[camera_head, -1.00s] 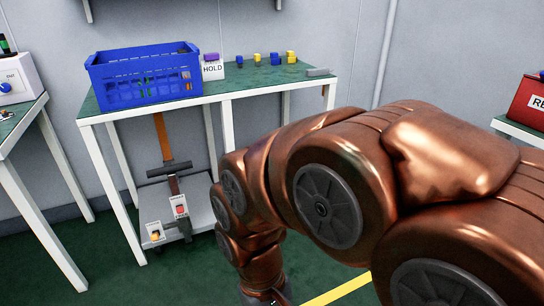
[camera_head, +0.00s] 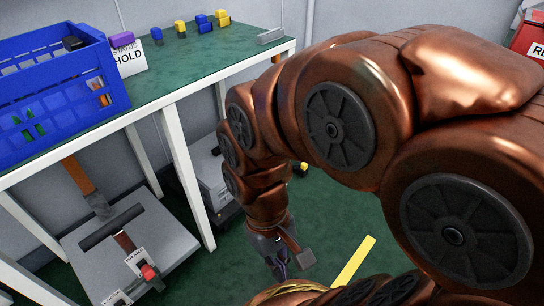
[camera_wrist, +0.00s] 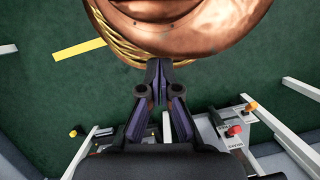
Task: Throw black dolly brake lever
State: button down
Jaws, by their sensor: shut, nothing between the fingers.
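A grey dolly (camera_head: 172,238) stands on the floor under the left table. A black crossbar (camera_head: 112,226) with a brown stem lies across it. I cannot tell which part is the black brake lever. My gripper (camera_head: 282,270) is low over the floor, right of the dolly and apart from it. In the wrist view my gripper (camera_wrist: 160,98) is shut and empty, and a red knob (camera_wrist: 234,130) and orange knob (camera_wrist: 250,107) show to its right.
A green-topped table (camera_head: 190,62) with white legs (camera_head: 186,170) stands above the dolly and carries a blue crate (camera_head: 60,110). Another grey unit (camera_head: 208,172) stands behind a leg. Green floor with a yellow stripe (camera_head: 355,258) is clear on the right.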

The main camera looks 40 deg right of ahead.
jog(key=w+d+n+t+y, duration=0.1)
jog(key=w+d, duration=0.2)
jog(key=w, duration=1)
jog(key=w+d+n+t, duration=0.1)
jog(key=w+d+t, duration=0.15)
jog(key=w, duration=0.95)
jog(key=w+d+f, duration=0.2)
jog(key=w+d, duration=0.6)
jog(key=d, duration=0.1)
jog(key=w+d+f+t+p, duration=0.1)
jog(key=w+d+f, duration=0.2)
jog(key=w+d, duration=0.4)
jog(key=shift+w+d+h, duration=0.4)
jog(key=shift+d, duration=0.7)
jog(key=shift+f, duration=0.15)
